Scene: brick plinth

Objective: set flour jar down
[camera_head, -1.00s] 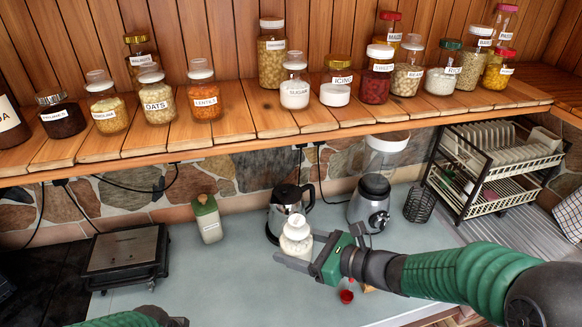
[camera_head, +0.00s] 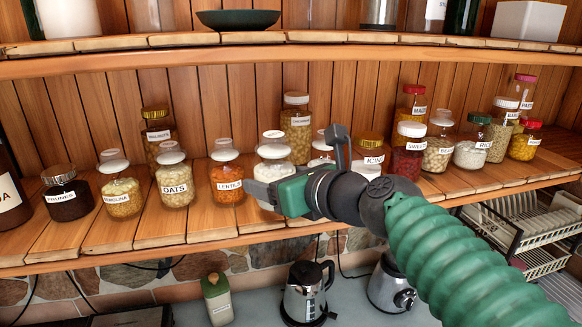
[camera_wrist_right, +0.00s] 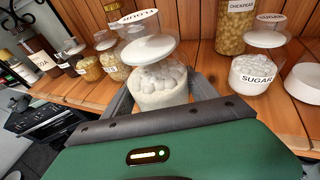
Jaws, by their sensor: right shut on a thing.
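The flour jar (camera_head: 272,152) is clear glass with a white lid and white contents. In the head view it is over the lower wooden shelf (camera_head: 145,240), between the lentils jar (camera_head: 226,180) and the partly hidden sugar jar (camera_head: 321,148). It looks about upright. My right gripper (camera_head: 283,187) is shut on the flour jar, reaching in from the front right. In the right wrist view the jar (camera_wrist_right: 160,88) is between the two fingers (camera_wrist_right: 162,100). Its base is hidden, so I cannot tell whether it touches the shelf. My left gripper is not in view.
Several labelled jars stand along the shelf, including oats (camera_head: 174,183) and icing (camera_head: 369,153). An upper shelf (camera_head: 150,62) with a dark bowl (camera_head: 238,19) is above. A kettle (camera_head: 304,292) and dish rack (camera_head: 525,225) are below.

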